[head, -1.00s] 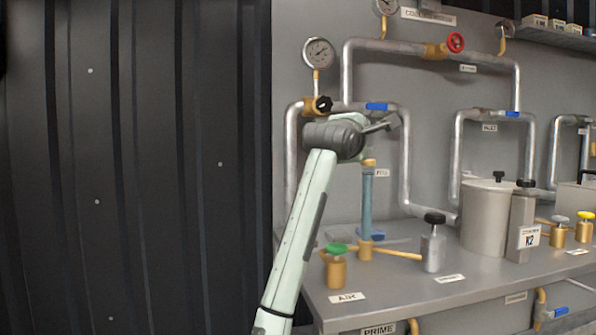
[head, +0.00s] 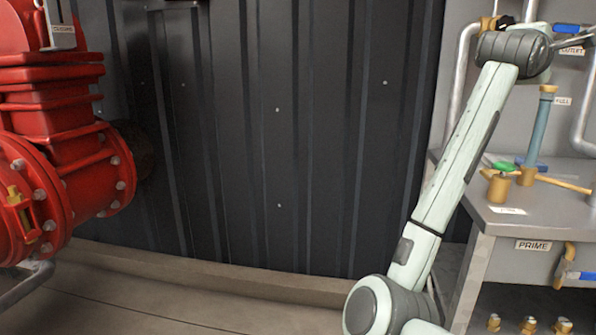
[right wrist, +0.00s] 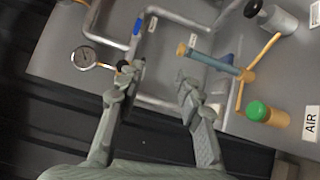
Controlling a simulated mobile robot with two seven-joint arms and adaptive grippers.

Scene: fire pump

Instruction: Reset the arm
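My right arm rises from the bottom of the head view, and its gripper (head: 580,40) is at the upper right, partly cut off by the picture edge. In the right wrist view the right gripper (right wrist: 155,85) has its two fingers spread apart with nothing between them. Beyond the fingers are a pressure gauge (right wrist: 84,58), a blue-green tube (right wrist: 205,57) and a green-topped brass valve (right wrist: 266,112). No contact with them is clear. My left gripper is not in view.
A large red flanged pump body (head: 60,150) stands at the left. A dark corrugated wall (head: 270,120) fills the middle. The grey bench (head: 540,225), with a PRIME label, pipes and brass valves, stands at the right. The floor (head: 200,300) in front of the wall looks clear.

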